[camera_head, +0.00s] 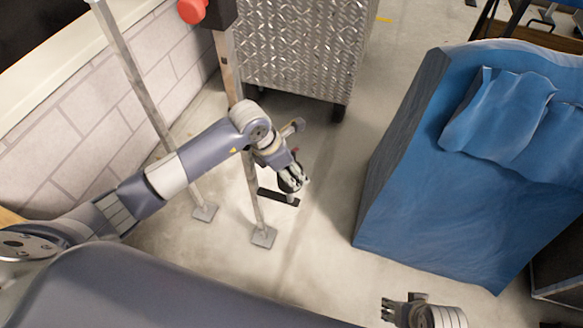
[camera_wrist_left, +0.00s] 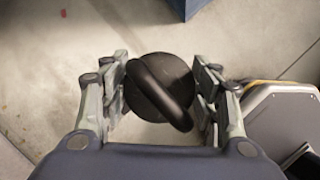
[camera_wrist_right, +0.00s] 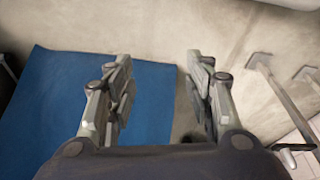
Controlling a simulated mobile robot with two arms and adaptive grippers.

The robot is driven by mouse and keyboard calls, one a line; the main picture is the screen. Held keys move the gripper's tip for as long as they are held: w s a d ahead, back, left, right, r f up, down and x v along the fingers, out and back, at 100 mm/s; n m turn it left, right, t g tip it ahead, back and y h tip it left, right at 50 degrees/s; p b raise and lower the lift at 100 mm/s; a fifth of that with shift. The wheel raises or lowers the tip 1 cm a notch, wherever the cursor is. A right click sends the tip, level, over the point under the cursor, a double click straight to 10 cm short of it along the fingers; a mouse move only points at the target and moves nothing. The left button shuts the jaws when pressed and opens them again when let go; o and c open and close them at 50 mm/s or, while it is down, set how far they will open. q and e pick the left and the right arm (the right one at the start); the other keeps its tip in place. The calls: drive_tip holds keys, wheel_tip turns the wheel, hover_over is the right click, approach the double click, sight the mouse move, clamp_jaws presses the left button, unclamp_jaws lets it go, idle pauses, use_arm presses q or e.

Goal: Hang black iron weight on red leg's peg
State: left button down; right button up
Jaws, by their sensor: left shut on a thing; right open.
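The black iron weight (camera_wrist_left: 150,103) is a round kettlebell with a thick looped handle, seen between the fingers of my left gripper (camera_wrist_left: 162,92) in the left wrist view. The left gripper (camera_head: 293,181) is shut on it; in the head view the weight is mostly hidden by the fingers. The gripper is in front of an upright metal leg (camera_head: 256,205) with a square foot. I cannot clearly make out a peg or which leg is red. A red rounded piece (camera_head: 192,11) shows at the top. My right gripper (camera_head: 390,309) is open and empty; it also shows in the right wrist view (camera_wrist_right: 160,85).
A second metal leg (camera_head: 135,75) stands by the white brick wall (camera_head: 70,135). A diamond-plate metal cabinet (camera_head: 295,45) is behind. A large blue-covered block (camera_head: 440,200) fills the right side. Bare concrete floor (camera_head: 325,235) lies between the legs and the block.

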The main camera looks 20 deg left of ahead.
use_arm(q)
drive_tip(key=shift+w+d+f+b, duration=0.1)
drive_tip(key=shift+f+b, duration=0.85)
drive_tip(key=shift+f, duration=0.05)
drive_tip(key=shift+f+b, duration=0.95)
drive_tip(key=shift+f, duration=0.3)
use_arm(e)
drive_tip(key=shift+v, duration=3.75)
use_arm(q)
drive_tip(key=shift+f+b, duration=0.85)
drive_tip(key=shift+f, duration=0.2)
drive_tip(key=shift+f+b, duration=0.5)
drive_tip(key=shift+f, duration=0.45)
use_arm(e)
drive_tip(key=w+a+r+t+y, duration=0.1)
drive_tip(key=w+a+r+t, duration=0.1)
drive_tip(key=w, duration=0.4)
drive_tip(key=w+a+r+t, duration=0.1)
drive_tip(key=w+r+t, duration=0.2)
drive_tip(key=w+t, duration=0.2)
drive_tip(key=shift+w+a+y, duration=0.35)
drive_tip(key=shift+w+y, duration=0.05)
drive_tip(key=shift+w, duration=0.25)
use_arm(q)
drive_tip(key=shift+f+b, duration=0.2)
drive_tip(key=shift+b, duration=0.1)
use_arm(e)
drive_tip(key=shift+w+a+r+t, duration=0.1)
drive_tip(key=shift+w+r+t, duration=0.25)
drive_tip(key=shift+w+t, duration=0.1)
